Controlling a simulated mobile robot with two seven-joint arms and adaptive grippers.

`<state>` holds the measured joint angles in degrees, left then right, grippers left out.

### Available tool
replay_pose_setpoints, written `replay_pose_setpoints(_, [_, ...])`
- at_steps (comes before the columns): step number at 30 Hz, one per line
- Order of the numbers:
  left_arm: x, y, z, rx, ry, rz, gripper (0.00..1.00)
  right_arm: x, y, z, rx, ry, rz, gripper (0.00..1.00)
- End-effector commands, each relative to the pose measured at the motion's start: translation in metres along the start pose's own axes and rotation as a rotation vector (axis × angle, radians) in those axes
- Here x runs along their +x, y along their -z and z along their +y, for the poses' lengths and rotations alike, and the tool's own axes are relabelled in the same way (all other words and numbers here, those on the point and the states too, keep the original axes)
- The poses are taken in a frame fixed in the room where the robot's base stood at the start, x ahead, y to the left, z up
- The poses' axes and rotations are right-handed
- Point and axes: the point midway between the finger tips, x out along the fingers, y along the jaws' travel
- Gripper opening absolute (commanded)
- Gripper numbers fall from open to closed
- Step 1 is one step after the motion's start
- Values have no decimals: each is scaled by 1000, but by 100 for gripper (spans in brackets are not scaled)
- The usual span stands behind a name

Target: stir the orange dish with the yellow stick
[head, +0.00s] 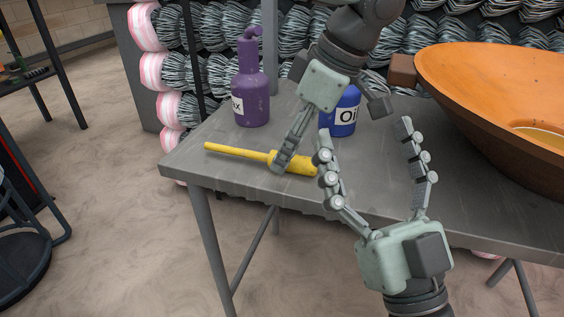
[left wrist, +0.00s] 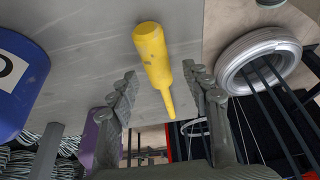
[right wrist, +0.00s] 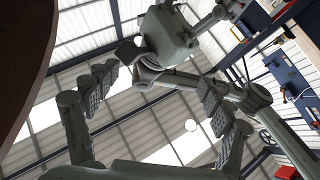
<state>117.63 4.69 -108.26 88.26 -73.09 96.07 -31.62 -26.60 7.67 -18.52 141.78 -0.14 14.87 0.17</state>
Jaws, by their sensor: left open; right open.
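The yellow stick (head: 236,151) lies on the grey table near its front left edge, thick handle to the right. In the left wrist view the stick (left wrist: 153,48) shows between the two fingers. My left gripper (head: 282,163) reaches down from above at the handle, open; whether a finger touches it I cannot tell. The orange dish (head: 480,72), a wide bowl with a brown outside and a paler yellow patch inside, stands at the right, partly cut off by the frame. My right gripper (head: 364,132) is open and empty, fingers pointing up, between stick and dish.
A purple bottle (head: 251,90) stands behind the stick. A blue container (head: 342,118) stands behind my grippers, partly hidden. The table (head: 225,172) ends close in front of the stick. Shelves with wire coils (head: 215,75) stand behind.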

Motion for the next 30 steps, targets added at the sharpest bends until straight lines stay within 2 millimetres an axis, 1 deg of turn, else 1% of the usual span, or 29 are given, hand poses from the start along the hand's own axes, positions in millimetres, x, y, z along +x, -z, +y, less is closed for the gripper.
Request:
replay_pose_setpoints(1, [7,0,0,-2,0,-1,49,-1,1,0,-1,0,14,82])
replay_pose_setpoints(3, [12,0,0,-2,-1,-1,49,-1,4,1,-2,-1,27,82])
replay_pose_setpoints(11, [15,0,0,-2,-1,-2,49,0,6,1,-2,-1,36,82])
replay_pose_setpoints(23, [14,0,0,-2,-1,-2,0,0,6,1,-3,-1,36,82])
replay_pose_setpoints(30, [14,0,0,-2,-1,-2,0,0,6,1,-3,-1,36,82])
